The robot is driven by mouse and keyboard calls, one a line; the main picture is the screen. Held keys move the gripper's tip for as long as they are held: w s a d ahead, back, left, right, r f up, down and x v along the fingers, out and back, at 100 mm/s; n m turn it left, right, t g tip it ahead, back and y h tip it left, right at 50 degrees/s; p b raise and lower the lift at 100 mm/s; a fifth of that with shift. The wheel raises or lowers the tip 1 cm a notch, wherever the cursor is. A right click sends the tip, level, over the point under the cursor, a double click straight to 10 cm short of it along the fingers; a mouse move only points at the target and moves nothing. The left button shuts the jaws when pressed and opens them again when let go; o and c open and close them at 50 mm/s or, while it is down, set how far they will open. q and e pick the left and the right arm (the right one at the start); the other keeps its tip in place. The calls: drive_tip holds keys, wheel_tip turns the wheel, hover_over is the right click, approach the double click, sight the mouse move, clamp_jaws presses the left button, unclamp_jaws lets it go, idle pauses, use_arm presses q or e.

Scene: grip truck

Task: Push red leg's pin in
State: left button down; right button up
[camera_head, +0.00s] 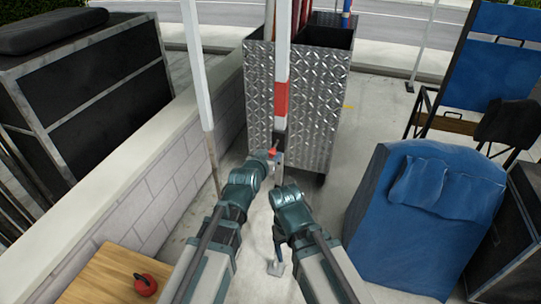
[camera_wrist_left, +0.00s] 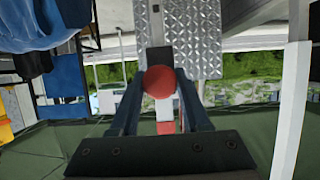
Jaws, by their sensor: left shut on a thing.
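The red leg (camera_head: 282,100) is a white upright pole with a red band, standing in front of the diamond-plate metal cart. Its pin shows a round red knob (camera_wrist_left: 160,82) in the left wrist view. My left gripper (camera_head: 274,157) is at the leg below the red band. In the left wrist view its two dark fingers (camera_wrist_left: 160,92) are shut on the red knob, one on each side. How deep the pin sits is hidden. My right arm hangs right of the leg, and its fingers cannot be made out clearly.
The metal cart (camera_head: 325,100) stands right behind the leg. A low block wall (camera_head: 165,170) and another white pole (camera_head: 198,70) are on the left. A blue-covered seat (camera_head: 420,225) is on the right. A wooden top (camera_head: 105,280) with a red kettlebell (camera_head: 145,285) is at lower left.

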sight(275, 146)
use_arm(q)
drive_tip(key=w, duration=0.1)
drive_tip(key=w+d, duration=0.1)
drive_tip(key=w, duration=0.2)
drive_tip(key=shift+w+d+r, duration=0.1)
drive_tip(key=shift+w+d, duration=0.15)
drive_tip(key=shift+w, duration=0.15)
drive_tip(key=shift+s, duration=0.1)
drive_tip(key=c, duration=0.8)
unclamp_jaws()
drive_tip(key=o, duration=0.4)
